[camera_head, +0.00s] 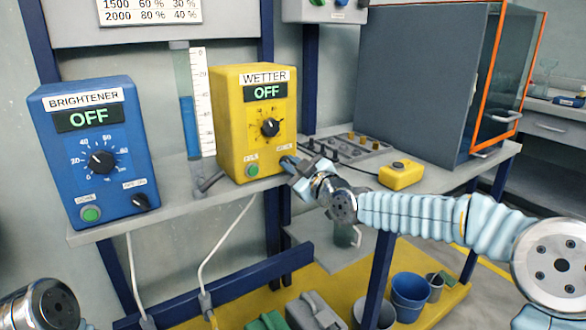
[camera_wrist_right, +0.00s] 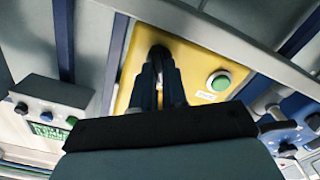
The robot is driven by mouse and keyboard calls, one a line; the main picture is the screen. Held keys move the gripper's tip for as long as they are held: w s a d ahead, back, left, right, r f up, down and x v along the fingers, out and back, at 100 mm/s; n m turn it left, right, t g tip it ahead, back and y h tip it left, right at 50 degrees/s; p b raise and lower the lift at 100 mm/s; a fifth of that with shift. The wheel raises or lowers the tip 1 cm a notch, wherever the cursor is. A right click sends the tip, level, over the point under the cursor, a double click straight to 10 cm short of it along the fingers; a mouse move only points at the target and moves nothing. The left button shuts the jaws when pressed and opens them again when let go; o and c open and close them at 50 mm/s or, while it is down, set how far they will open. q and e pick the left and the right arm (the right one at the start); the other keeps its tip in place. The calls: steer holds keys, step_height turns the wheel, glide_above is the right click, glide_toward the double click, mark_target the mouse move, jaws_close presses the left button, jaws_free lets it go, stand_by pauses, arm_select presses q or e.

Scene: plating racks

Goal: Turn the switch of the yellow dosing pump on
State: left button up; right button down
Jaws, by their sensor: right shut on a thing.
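The yellow dosing pump (camera_head: 232,125) stands on the shelf, labelled WETTER, with its display (camera_head: 266,92) reading OFF. It has a dial (camera_head: 270,127) and a green button (camera_head: 252,170). My right gripper (camera_head: 290,163) is at the pump's lower right front corner and covers the switch there. In the wrist view, my right gripper (camera_wrist_right: 160,88) is shut on the black switch (camera_wrist_right: 160,52) against the yellow face (camera_wrist_right: 195,50). The switch's exact angle is hidden by the fingers. Only part of my left arm shows at the lower left; its gripper is not visible.
A blue BRIGHTENER pump (camera_head: 95,185), also reading OFF, stands to the left. A graduated tube (camera_head: 190,110) is between the pumps. Right of the yellow pump are a grey panel with knobs (camera_head: 345,148), a small yellow box (camera_head: 401,176) and a large grey cabinet (camera_head: 425,80).

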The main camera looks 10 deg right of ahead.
steer(key=shift+w+d+m+b, duration=0.1)
steer(key=shift+d+m+b, duration=0.05)
steer(key=shift+m+b, duration=2.95)
steer(key=shift+d+m+b, duration=0.1)
steer(key=shift+m+b, duration=2.55)
steer(key=shift+m, duration=1.05)
steer(key=c, duration=1.2)
jaws_free()
steer(key=shift+o, duration=0.2)
